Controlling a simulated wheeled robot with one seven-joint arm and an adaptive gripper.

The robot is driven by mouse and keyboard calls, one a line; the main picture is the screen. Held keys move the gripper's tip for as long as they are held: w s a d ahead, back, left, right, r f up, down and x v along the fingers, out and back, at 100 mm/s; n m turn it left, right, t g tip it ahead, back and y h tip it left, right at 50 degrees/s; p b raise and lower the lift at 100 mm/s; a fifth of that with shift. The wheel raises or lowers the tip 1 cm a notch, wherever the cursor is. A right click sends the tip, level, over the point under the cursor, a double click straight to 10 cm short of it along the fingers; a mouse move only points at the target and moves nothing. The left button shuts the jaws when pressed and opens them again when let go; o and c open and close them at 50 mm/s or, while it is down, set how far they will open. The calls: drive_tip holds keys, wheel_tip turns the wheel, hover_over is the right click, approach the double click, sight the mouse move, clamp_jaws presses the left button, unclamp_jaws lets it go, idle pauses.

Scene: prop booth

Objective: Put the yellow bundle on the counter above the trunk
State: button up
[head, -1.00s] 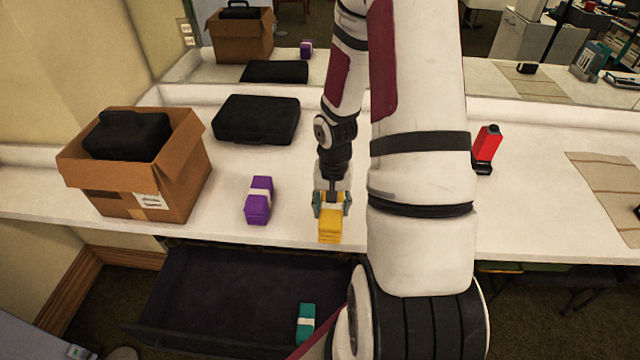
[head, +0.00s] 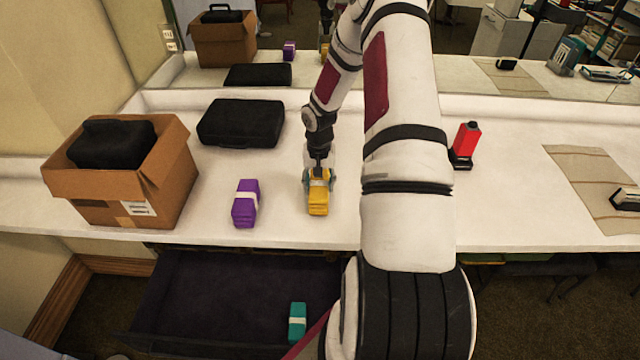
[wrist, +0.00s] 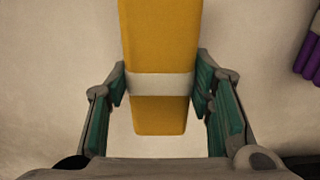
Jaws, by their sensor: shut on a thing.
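The yellow bundle (head: 318,204) with a white band is over the white counter (head: 400,236), a little in from its front edge. I cannot tell whether it touches the counter. My gripper (head: 318,178) is shut on it from above. In the wrist view the teal-padded fingers (wrist: 160,88) press both sides of the yellow bundle (wrist: 160,45) near its white band. The dark open trunk or drawer (head: 210,295) is below the counter front; a teal bundle (head: 297,322) with a pale band lies in it.
A purple bundle (head: 245,204) lies left of my gripper. A black case (head: 240,123) lies behind it. A cardboard box (head: 165,185) with a black case inside stands at the left. A red bottle (head: 467,140) stands at the right. A mirror runs along the back.

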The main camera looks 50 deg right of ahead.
sight(319, 183)
drive_tip(key=shift+f, duration=0.2)
drive_tip(key=o, duration=1.3)
drive_tip(key=a+r+n+h+b, duration=0.1)
drive_tip(key=a+r, duration=0.2)
drive_tip(key=r, duration=0.8)
drive_tip(key=a+r+n, duration=0.1)
drive_tip(key=a+r, duration=0.2)
drive_tip(key=r, duration=0.8)
drive_tip(key=s+a+r+n+t+h, duration=0.1)
drive_tip(key=s+a+r+n+t, duration=0.15)
drive_tip(key=a+r, duration=0.8)
drive_tip(key=s+a+r+n+t, duration=0.1)
drive_tip(key=s+a+r, duration=0.1)
drive_tip(key=s+a, duration=0.2)
drive_tip(key=s+a+r+n+t+y, duration=0.1)
drive_tip(key=s+a+r+n, duration=0.1)
drive_tip(key=s, duration=0.4)
drive_tip(key=s+a+r+n+t+y, duration=0.1)
drive_tip(key=s+a+r+n, duration=0.1)
drive_tip(key=s+a+r, duration=0.2)
drive_tip(key=shift+s+a, duration=0.25)
drive_tip(key=shift+a, duration=0.55)
drive_tip(key=shift+s+a, duration=0.2)
drive_tip(key=shift+a, duration=0.6)
